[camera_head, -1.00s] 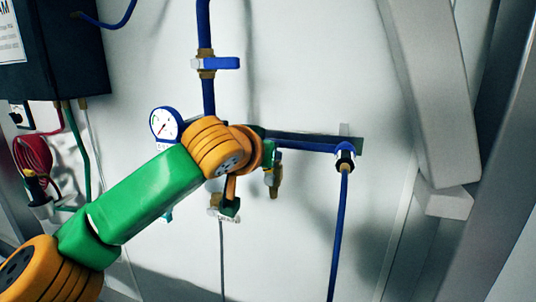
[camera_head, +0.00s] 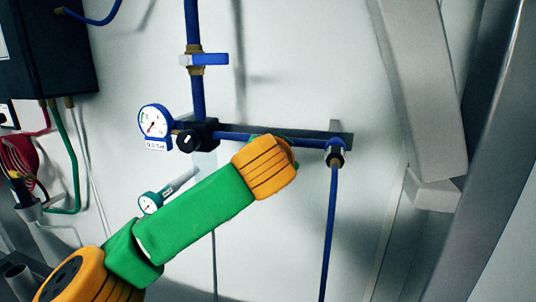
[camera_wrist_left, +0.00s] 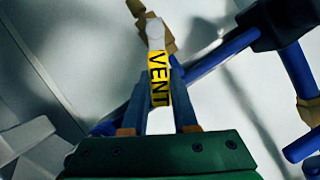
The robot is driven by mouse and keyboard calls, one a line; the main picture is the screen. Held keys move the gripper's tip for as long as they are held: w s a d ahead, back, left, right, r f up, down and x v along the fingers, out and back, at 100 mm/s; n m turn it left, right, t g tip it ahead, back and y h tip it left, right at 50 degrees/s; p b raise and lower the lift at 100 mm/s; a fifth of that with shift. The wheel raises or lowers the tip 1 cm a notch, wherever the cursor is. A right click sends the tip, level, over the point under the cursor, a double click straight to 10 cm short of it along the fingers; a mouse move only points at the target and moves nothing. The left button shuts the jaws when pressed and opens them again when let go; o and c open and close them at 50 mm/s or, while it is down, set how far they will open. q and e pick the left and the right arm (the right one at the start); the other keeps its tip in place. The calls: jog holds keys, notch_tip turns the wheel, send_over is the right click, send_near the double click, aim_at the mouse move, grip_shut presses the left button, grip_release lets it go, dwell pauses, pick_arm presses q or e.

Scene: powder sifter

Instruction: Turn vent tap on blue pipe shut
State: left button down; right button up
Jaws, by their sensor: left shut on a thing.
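In the left wrist view, the vent tap's handle with a yellow VENT label (camera_wrist_left: 158,78) stands between the fingers of my left gripper (camera_wrist_left: 159,100), which is shut on it. A brass fitting (camera_wrist_left: 153,22) shows beyond the handle. The blue pipe (camera_wrist_left: 206,58) runs diagonally behind it. In the head view, the horizontal blue pipe (camera_head: 312,142) crosses the white wall. My orange wrist lies just below and in front of it, hiding the vent tap and the gripper's fingers. My right gripper is not in view.
Another blue-handled tap (camera_head: 208,59) sits on the upright pipe. A blue-rimmed gauge (camera_head: 154,121) and a black knob (camera_head: 188,141) stand left of my wrist. A teal gauge (camera_head: 150,202) is below. A grey duct (camera_head: 418,90) stands at right.

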pick_arm(q)
jog(key=shift+d+f+m, duration=0.1)
jog(key=shift+d+m, duration=0.1)
jog(key=shift+m, duration=0.1)
dwell(0.4)
jog(key=c, duration=0.8)
grip_release()
jog(key=shift+o, duration=0.6)
jog(key=shift+f, duration=0.1)
